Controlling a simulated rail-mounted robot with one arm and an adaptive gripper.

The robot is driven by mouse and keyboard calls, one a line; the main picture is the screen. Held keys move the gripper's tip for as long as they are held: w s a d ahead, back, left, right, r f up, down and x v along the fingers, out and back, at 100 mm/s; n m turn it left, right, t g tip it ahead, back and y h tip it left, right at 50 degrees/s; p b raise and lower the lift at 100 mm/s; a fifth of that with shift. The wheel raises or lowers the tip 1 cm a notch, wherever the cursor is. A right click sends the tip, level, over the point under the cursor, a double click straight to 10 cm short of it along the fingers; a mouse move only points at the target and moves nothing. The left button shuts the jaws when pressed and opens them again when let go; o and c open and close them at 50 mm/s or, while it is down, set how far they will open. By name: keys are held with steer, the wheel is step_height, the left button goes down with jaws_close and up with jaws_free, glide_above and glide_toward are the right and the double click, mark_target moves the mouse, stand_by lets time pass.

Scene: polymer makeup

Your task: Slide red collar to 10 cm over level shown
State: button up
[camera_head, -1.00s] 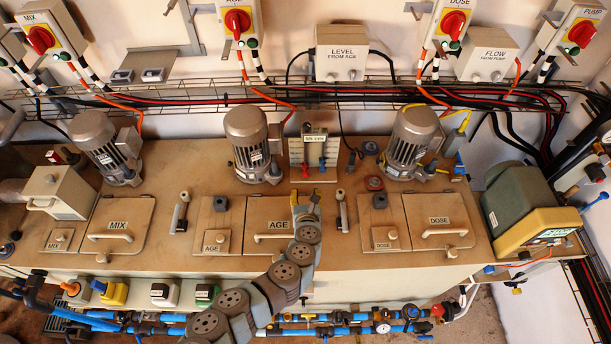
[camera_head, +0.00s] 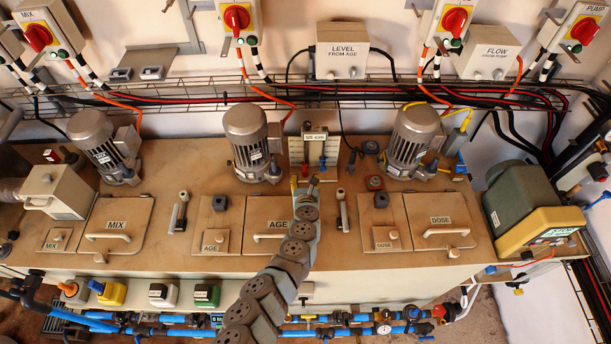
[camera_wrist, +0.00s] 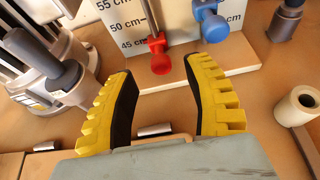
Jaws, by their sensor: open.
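The red collar (camera_wrist: 159,55) sits on a thin vertical rod in front of a pale scale board (camera_wrist: 182,20), close to the 45 cm mark in the wrist view. A blue collar (camera_wrist: 212,22) sits right of it and looks higher. My gripper (camera_wrist: 158,75) has yellow-and-black fingers spread apart with nothing between them; the red collar lies just beyond the fingertips, apart from them. In the head view my gripper (camera_head: 306,183) is in front of the foot of the board (camera_head: 313,141), partly hiding it. The level value cannot be read.
A grey motor (camera_head: 249,145) stands left of the board and another (camera_head: 412,142) right of it. A dark-handled valve (camera_wrist: 68,80) is close to the left finger and a pale cylinder (camera_wrist: 297,106) is at right. The AGE hatch (camera_head: 262,222) lies below the arm.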

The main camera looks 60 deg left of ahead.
mark_target(306, 175)
steer(key=shift+b+x, duration=0.75)
steer(key=shift+x, duration=0.9)
steer(key=shift+f, duration=0.1)
steer(key=shift+c, duration=0.2)
jaws_close()
